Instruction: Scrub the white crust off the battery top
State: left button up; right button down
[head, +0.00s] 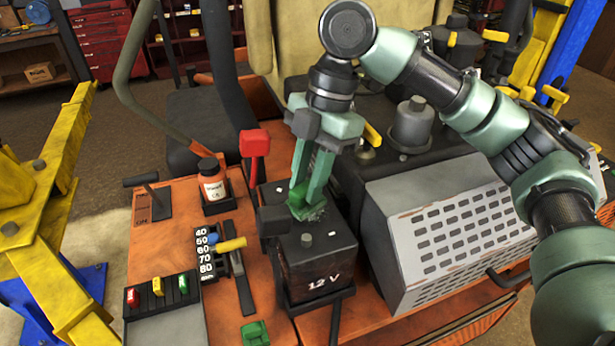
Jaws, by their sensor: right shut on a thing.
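The battery (318,268) is a dark box marked "12 V" on the orange deck, with a dark top and a small post (307,240) near its front. My right gripper (309,196) points down over the back part of the battery top. It is shut on a green brush (300,196), whose grey-green bristles (312,213) appear to meet the top. White crust is hard to make out; only small pale flecks (332,233) show, and the brush and fingers hide part of the top. My left gripper is out of view.
A lever with a yellow grip (231,244) is close on the left. A grey vented cover (450,235) stands on the right. A green block (255,334) lies in front.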

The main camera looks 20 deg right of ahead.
jog(key=shift+f, duration=0.8)
jog(key=shift+d, duration=0.1)
